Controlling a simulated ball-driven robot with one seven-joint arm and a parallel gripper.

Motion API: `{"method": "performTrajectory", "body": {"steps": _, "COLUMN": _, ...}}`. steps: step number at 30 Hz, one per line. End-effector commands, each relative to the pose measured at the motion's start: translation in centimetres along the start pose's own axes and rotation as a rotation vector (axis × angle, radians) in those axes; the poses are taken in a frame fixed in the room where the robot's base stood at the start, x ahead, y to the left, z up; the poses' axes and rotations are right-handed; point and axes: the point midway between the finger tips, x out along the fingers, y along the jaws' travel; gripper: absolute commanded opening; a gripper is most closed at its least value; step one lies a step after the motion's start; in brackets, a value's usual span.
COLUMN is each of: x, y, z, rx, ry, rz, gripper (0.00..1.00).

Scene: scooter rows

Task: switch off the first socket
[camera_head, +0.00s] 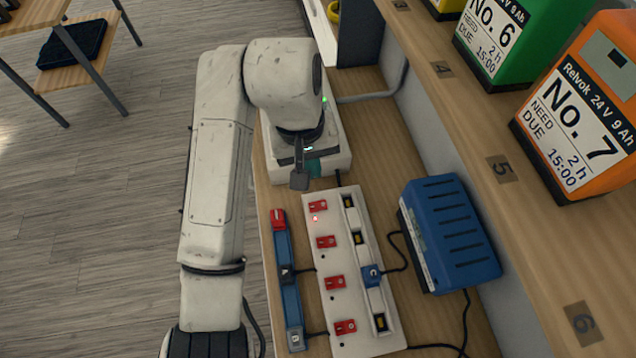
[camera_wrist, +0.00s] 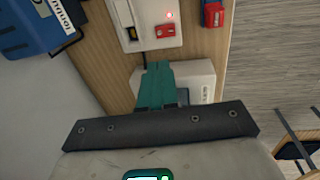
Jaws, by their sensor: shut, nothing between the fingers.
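A white socket strip (camera_head: 347,265) lies on the wooden bench, with several red switches down its left side and a column of sockets on its right. The red switch (camera_head: 318,206) at the far end has a lit red lamp beside it; the other lamps look dark. That switch (camera_wrist: 165,31) and the lit lamp also show at the top of the wrist view. My gripper (camera_head: 299,181) is shut and empty, above the bench just beyond the strip's far end. Its teal fingers (camera_wrist: 159,85) point toward the strip, apart from the switch in the picture.
A blue charger box (camera_head: 450,233) stands right of the strip, its cable running to a blue plug (camera_head: 371,276) in the strip. A blue bar with a red end (camera_head: 286,277) lies left. A white device (camera_head: 335,160) sits behind my gripper. Numbered battery packs (camera_head: 578,108) stand on the right shelf.

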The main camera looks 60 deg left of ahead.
Motion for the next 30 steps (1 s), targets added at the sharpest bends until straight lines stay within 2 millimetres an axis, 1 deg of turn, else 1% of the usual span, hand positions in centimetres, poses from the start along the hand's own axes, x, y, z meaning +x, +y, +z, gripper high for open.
{"method": "performTrajectory", "body": {"steps": 1, "x": 0.9, "y": 0.0, "z": 0.1, "rx": 0.0, "ry": -0.002, "rz": 0.002, "gripper": 0.0}}
{"method": "performTrajectory", "body": {"steps": 11, "x": 6.4, "y": -0.1, "z": 0.1, "rx": -0.002, "ry": -0.005, "rz": 0.0, "gripper": 0.0}}
{"method": "performTrajectory", "body": {"steps": 15, "x": 9.2, "y": 0.0, "z": 0.1, "rx": -0.001, "ry": -0.005, "rz": -0.001, "gripper": 0.0}}
{"method": "performTrajectory", "body": {"steps": 18, "x": 10.8, "y": 0.0, "z": 0.1, "rx": 0.0, "ry": -0.004, "rz": -0.001, "gripper": 0.0}}
{"method": "performTrajectory", "body": {"steps": 21, "x": 12.1, "y": 0.0, "z": 0.1, "rx": 0.0, "ry": -0.003, "rz": -0.001, "gripper": 0.0}}
{"method": "performTrajectory", "body": {"steps": 24, "x": 13.0, "y": 0.0, "z": 0.1, "rx": 0.0, "ry": -0.003, "rz": 0.0, "gripper": 0.0}}
{"method": "performTrajectory", "body": {"steps": 30, "x": 13.6, "y": 0.0, "z": 0.1, "rx": 0.001, "ry": -0.001, "rz": 0.0, "gripper": 0.0}}
